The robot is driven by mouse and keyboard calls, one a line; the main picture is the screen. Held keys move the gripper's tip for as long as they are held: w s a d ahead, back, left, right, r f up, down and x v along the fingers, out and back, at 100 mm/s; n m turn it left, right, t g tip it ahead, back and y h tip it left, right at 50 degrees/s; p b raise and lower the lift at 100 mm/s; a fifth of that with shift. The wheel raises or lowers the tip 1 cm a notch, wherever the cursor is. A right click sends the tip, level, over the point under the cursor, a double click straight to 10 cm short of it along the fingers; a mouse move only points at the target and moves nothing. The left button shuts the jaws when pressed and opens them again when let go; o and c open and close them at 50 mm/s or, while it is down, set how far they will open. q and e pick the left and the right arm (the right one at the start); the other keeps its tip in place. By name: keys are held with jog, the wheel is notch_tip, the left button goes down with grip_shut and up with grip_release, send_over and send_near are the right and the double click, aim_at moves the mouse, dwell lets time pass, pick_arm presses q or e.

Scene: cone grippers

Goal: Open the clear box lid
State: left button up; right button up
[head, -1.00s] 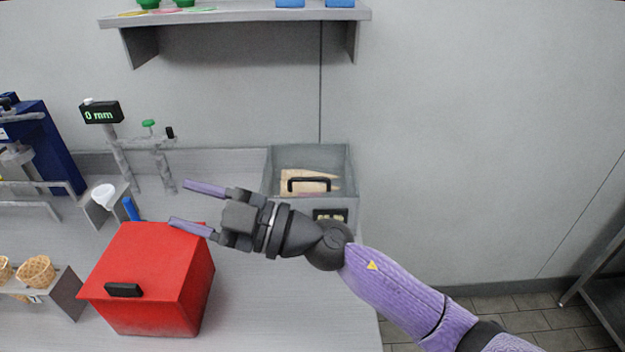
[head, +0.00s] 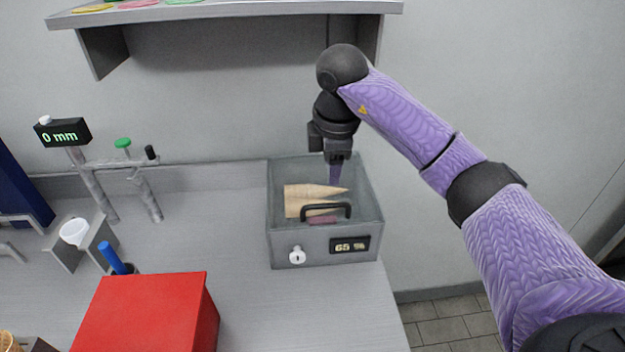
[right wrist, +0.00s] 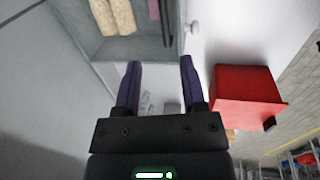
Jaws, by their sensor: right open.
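The grey box (head: 282,238) stands at the back right of the counter in the head view. Its clear lid (head: 366,208) looks shut, with a black handle (head: 326,206) near the front edge. Tan cones (head: 304,193) show inside through the lid. My right gripper (head: 335,174) points down over the box's back part, behind the handle. The right wrist view shows its two purple fingers (right wrist: 161,64) spread apart with nothing between them. Whether the fingertips touch the lid is unclear. The box (right wrist: 145,46) also shows beyond the fingers there. My left gripper is not in view.
A red box (head: 145,312) stands at the front left. A metal stand with a "0 mm" display (head: 64,133), a white funnel (head: 74,231) and a blue tube (head: 111,257) are to the left. A shelf (head: 230,10) overhangs the back. Counter left of the grey box is clear.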

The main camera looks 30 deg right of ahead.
aim_at(330, 204)
jog(key=f, duration=0.3)
jog(key=f+b, duration=0.1)
jog(key=f, duration=0.4)
jog(key=shift+w+d+f+b, duration=0.35)
jog(key=shift+w+b, duration=0.05)
jog(key=shift+d+f, duration=0.1)
jog(key=shift+f, duration=0.3)
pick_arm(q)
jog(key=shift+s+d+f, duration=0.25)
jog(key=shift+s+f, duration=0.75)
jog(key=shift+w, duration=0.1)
pick_arm(e)
jog(key=shift+c, duration=0.9)
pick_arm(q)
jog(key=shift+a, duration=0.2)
pick_arm(e)
jog(key=shift+w, duration=0.1)
grip_shut()
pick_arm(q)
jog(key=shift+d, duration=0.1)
